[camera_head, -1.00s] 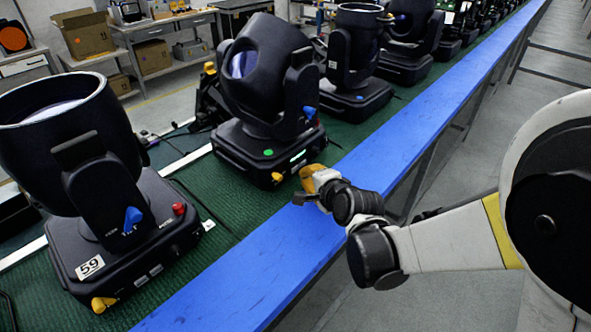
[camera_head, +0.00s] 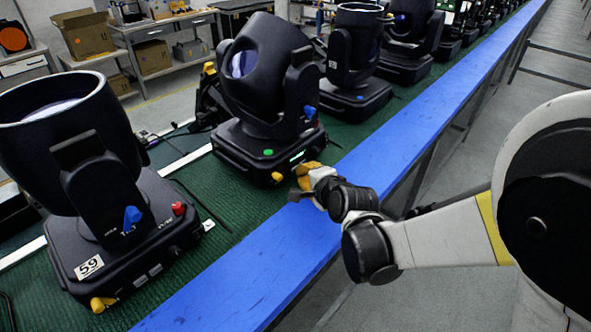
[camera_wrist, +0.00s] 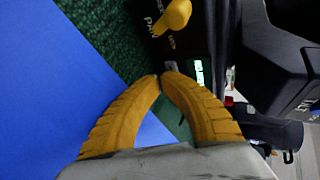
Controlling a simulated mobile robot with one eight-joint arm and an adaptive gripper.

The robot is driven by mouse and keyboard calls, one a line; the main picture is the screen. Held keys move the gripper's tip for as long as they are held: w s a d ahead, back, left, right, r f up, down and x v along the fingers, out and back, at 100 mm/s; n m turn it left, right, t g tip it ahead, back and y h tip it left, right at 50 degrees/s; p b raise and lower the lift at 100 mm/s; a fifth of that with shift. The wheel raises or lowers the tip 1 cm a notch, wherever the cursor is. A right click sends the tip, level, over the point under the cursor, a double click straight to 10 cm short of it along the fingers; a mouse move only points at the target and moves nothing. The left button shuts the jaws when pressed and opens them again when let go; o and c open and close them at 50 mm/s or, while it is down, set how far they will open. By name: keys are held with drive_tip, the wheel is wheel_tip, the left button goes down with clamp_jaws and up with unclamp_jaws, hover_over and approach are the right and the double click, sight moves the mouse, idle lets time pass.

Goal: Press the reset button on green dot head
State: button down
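The green dot head is a black moving light (camera_head: 262,85) with a green dot (camera_head: 268,152) on its base, standing on the green mat. Its base fills the upper middle of the wrist view, with a lit green display (camera_wrist: 199,72) and a yellow latch (camera_wrist: 175,17). My gripper (camera_head: 302,174) is beside the front right of this base, above the blue edge. In the wrist view its yellow fingers (camera_wrist: 164,76) meet at their tips, empty, close to the panel left of the display. A small grey spot shows just past the tips; I cannot tell whether it is the reset button.
A larger black head labelled 59 (camera_head: 100,160) stands in front at left, with a red knob (camera_head: 178,208). More heads (camera_head: 357,60) line up behind. The blue edge strip (camera_head: 400,130) runs along the mat. The floor at right is mostly free.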

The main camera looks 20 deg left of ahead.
drive_tip(key=shift+w+a, duration=0.1)
drive_tip(key=shift+a, duration=0.1)
drive_tip(key=shift+d, duration=0.1)
idle(0.4)
drive_tip(key=shift+s+d, duration=0.35)
drive_tip(key=shift+d, duration=0.3)
drive_tip(key=shift+s+d+b, duration=0.15)
drive_tip(key=shift+s+d, duration=0.15)
drive_tip(key=shift+d, duration=0.45)
drive_tip(key=shift+s+d+b, duration=0.15)
drive_tip(key=shift+s+d, duration=0.2)
drive_tip(key=shift+d, duration=0.45)
drive_tip(key=shift+s+d+b, duration=0.15)
drive_tip(key=shift+s+d, duration=0.15)
drive_tip(key=shift+d, duration=0.55)
